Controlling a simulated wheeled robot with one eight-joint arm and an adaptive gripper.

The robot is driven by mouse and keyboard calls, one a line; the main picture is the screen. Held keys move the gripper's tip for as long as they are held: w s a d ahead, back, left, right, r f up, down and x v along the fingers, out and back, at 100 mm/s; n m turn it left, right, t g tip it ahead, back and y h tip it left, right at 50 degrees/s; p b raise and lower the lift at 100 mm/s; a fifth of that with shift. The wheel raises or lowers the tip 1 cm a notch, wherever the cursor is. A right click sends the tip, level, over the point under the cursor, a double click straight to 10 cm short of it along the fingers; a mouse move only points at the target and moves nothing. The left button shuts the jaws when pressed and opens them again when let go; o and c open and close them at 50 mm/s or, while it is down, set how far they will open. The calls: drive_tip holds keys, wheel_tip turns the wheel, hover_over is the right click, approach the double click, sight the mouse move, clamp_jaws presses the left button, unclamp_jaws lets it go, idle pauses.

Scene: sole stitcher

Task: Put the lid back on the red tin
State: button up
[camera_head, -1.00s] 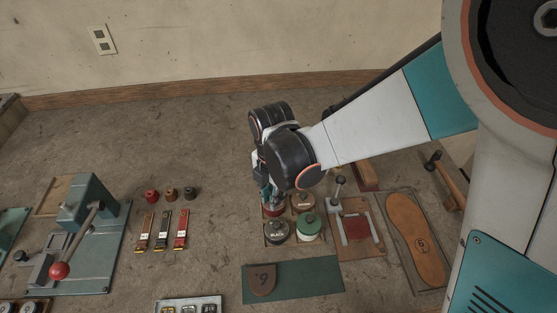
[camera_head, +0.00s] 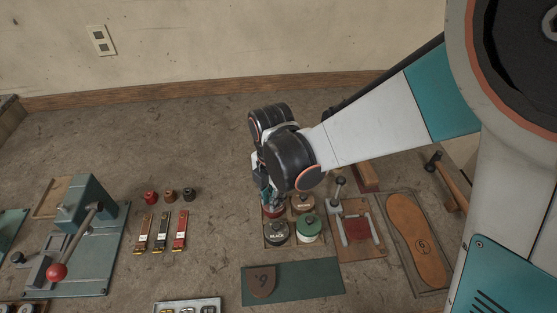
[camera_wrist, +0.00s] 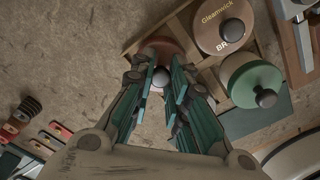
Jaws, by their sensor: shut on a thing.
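My gripper (camera_wrist: 161,78) is shut on the grey knob of the red lid (camera_wrist: 157,49), which shows as a reddish-brown disc beyond the fingers in the wrist view. In the head view my gripper (camera_head: 269,192) points down at the back left place of the wooden tin tray (camera_head: 291,243). Red (camera_head: 272,211) shows just below the fingertips there. The gripper and lid hide most of the red tin, and I cannot tell whether the lid touches its rim.
Beside it stand a brown tin (camera_head: 303,203), a black tin (camera_head: 276,233) and a green tin (camera_head: 308,229), all lidded. A clamp fixture (camera_head: 357,228) and a sole board (camera_head: 417,240) lie to the right. A green mat (camera_head: 310,280) is in front.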

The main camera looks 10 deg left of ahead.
drive_tip(key=o, duration=1.3)
drive_tip(key=shift+r, duration=0.1)
drive_tip(key=shift+r+p, duration=2.45)
drive_tip(key=shift+r, duration=1)
clamp_jaws()
